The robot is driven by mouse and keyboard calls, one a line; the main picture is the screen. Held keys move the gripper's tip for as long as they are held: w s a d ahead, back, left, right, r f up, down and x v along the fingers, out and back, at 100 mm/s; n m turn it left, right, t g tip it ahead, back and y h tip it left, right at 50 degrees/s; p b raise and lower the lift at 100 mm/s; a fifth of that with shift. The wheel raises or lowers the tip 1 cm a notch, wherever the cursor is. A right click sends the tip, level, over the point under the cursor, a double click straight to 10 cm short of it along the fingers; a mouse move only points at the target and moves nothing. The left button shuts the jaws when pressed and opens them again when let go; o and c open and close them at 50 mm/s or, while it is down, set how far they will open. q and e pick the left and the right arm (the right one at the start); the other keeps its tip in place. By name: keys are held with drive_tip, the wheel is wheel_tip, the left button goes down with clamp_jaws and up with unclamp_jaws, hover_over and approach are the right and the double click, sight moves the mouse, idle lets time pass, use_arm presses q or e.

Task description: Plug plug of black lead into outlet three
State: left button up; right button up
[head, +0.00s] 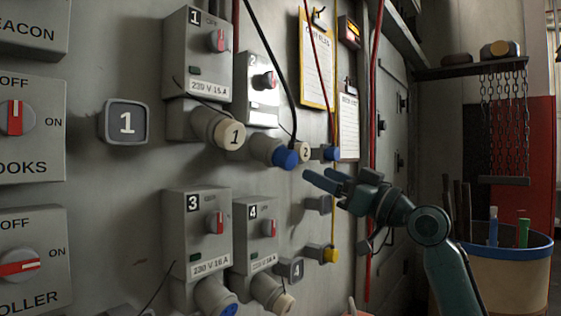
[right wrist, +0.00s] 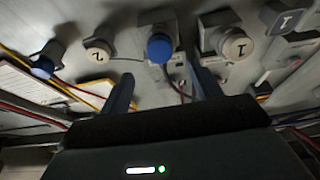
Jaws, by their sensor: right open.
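The black lead (head: 274,62) hangs from above and runs down to a blue-ended plug (head: 285,157) at the socket below outlet two (head: 262,82). In the right wrist view the blue end (right wrist: 160,47) lies ahead, between my two fingers, with a dark cord near it. My right gripper (head: 319,178) is open and empty, below and right of the plug, and looks apart from it. Outlet three (head: 197,228) is at lower left; its socket (head: 213,295) with a blue part is cut by the bottom edge. My left gripper is not in view.
Outlet one (head: 197,55) with its round cap (head: 229,134) and outlet four (head: 255,228) are close by. Red and yellow leads and another blue plug (head: 331,153) are near my right gripper. A bin (head: 505,270) stands at the right.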

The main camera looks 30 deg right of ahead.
sight(292, 161)
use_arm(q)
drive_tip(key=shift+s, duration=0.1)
use_arm(e)
drive_tip(key=p+x, duration=0.5)
drive_tip(key=x, duration=0.2)
drive_tip(key=shift+w+r+p, duration=0.15)
drive_tip(key=shift+r+p, duration=0.05)
drive_tip(key=shift+p, duration=0.1)
drive_tip(key=shift+p+x, duration=0.3)
drive_tip(key=shift+x, duration=0.5)
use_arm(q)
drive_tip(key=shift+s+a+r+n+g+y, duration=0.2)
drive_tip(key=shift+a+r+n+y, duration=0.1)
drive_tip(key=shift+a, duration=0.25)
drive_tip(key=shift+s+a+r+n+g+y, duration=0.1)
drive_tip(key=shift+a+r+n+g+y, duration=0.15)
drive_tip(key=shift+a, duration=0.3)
use_arm(e)
drive_tip(key=shift+f, duration=0.15)
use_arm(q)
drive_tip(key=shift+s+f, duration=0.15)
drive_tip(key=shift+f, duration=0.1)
use_arm(e)
drive_tip(key=shift+c, duration=0.2)
